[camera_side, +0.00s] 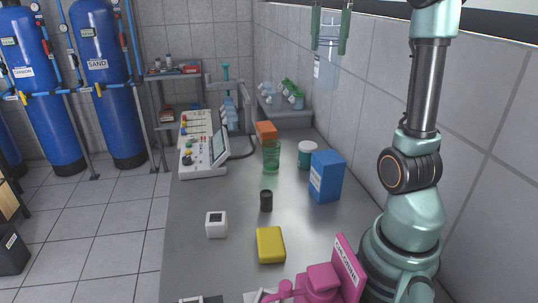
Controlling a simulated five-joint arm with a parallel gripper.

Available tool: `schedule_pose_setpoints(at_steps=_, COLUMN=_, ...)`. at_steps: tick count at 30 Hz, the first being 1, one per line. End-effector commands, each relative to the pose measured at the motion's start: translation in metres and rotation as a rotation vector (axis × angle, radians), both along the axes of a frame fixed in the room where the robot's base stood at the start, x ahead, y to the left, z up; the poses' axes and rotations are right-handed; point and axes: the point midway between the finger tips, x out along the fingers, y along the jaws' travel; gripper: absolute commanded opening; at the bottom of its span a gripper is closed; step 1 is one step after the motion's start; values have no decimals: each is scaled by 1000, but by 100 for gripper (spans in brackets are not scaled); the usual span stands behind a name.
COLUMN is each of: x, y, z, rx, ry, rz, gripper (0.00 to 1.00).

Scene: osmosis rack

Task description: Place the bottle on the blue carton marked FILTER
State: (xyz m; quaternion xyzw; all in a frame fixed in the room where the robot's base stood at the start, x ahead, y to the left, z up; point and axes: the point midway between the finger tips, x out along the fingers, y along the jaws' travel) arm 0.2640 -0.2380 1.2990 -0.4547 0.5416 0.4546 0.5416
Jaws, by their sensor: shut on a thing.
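My gripper (330,35) is at the top of the view, with its green fingers on either side of a clear, pale blue bottle (327,68). It is shut on the bottle, which hangs roughly upright, high above the bench and clear of everything below. The upper part of the gripper is cut off by the frame edge. The blue carton (328,178) stands upright on the right side of the grey bench, with a white label on its left face. The label is too small to read. In the picture the bottle is above the carton; their distance in depth is unclear.
A white jar (307,158) and a green glass (271,160) stand beside the carton, with an orange block (266,131) behind. A black cylinder (266,202), white cube (216,225) and yellow block (270,245) are nearer. A control panel (204,150) is at left. Tiled wall at right.

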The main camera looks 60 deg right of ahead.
Motion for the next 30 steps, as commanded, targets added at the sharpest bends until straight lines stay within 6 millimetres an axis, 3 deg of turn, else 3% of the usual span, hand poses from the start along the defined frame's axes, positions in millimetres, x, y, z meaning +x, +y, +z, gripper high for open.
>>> schedule_pose_setpoints(at_steps=5, x=-26, y=-4, z=11, rx=0, ry=0, rz=-21, gripper=24)
schedule_pose_setpoints(at_steps=10, x=-30, y=-4, z=-3, rx=2, ry=3, rz=-21, gripper=24)
schedule_pose_setpoints(at_steps=24, x=-29, y=-3, z=-105, rx=4, ry=3, rz=-22, gripper=24)
schedule_pose_setpoints(at_steps=30, x=-29, y=-4, z=-138, rx=2, ry=2, rz=-22, gripper=24)
